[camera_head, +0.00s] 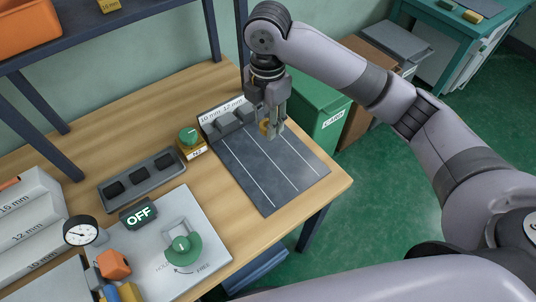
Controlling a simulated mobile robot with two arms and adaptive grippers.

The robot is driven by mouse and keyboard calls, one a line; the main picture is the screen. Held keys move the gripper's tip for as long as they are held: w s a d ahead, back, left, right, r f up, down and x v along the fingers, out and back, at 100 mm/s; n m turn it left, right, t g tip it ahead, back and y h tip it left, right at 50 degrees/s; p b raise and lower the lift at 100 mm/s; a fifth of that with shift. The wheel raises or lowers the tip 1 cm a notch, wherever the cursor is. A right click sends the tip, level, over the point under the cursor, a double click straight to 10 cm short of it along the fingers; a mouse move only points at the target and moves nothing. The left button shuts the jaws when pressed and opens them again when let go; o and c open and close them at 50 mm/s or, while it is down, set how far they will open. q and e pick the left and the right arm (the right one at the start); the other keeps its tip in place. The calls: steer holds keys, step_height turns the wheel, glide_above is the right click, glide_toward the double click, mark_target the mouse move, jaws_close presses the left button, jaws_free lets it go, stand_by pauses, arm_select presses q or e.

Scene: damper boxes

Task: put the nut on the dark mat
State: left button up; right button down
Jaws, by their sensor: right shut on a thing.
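The dark mat (252,172) lies at the right end of the wooden table, marked with pale lines. Grey blocks and a label reading "10 mm 12 mm" stand along its back edge. My right gripper (273,124) points down over the back part of the mat. It is shut on a small brass-coloured nut (265,128), partly hidden by the fingers. I cannot tell whether the nut touches the mat. My left gripper is not in view.
A green bin (327,118) stands beyond the table.

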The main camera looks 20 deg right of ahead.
steer(key=p, duration=0.1)
glide_above(268, 171)
step_height(268, 171, down, 14)
steer(key=shift+r, duration=0.15)
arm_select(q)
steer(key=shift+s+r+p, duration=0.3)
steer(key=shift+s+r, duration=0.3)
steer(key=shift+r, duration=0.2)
arm_select(e)
steer(key=shift+f, duration=2.5)
steer(key=c, duration=1.2)
jaws_free()
steer(key=shift+f, duration=0.1)
steer(key=shift+o, duration=0.2)
arm_select(q)
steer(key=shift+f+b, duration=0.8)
steer(key=shift+b, duration=0.05)
arm_select(e)
step_height(268, 171, up, 12)
